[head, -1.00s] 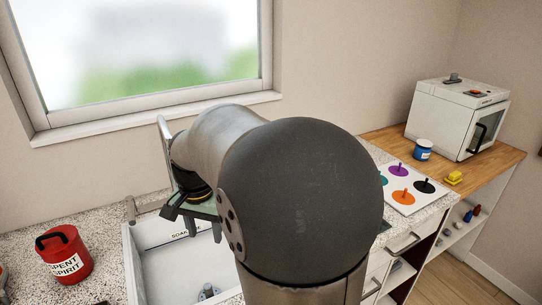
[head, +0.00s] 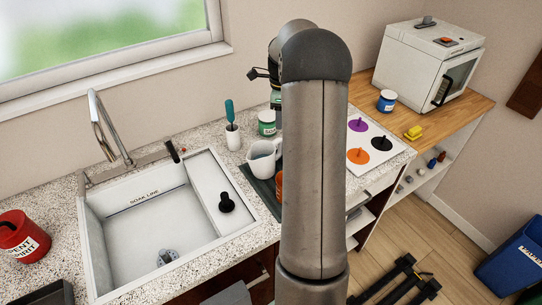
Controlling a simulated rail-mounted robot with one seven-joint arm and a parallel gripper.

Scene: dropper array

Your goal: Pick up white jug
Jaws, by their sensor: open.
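The white jug (head: 262,160) stands upright on a dark mat (head: 262,191) on the counter, just right of the sink. Its rim and left side show, and my arm is close to its right edge in the picture. My gripper (head: 276,104) is beyond my raised arm, above and behind the jug in the picture. It is open and apart from the jug. Most of it is hidden behind my arm, so its fingertips are hard to make out.
A white cup with a teal-handled tool (head: 232,128) and a green jar (head: 267,124) stand behind the jug. An orange item (head: 279,186) is partly hidden by my arm. The sink (head: 150,235) with its tall tap (head: 100,128) lies left.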

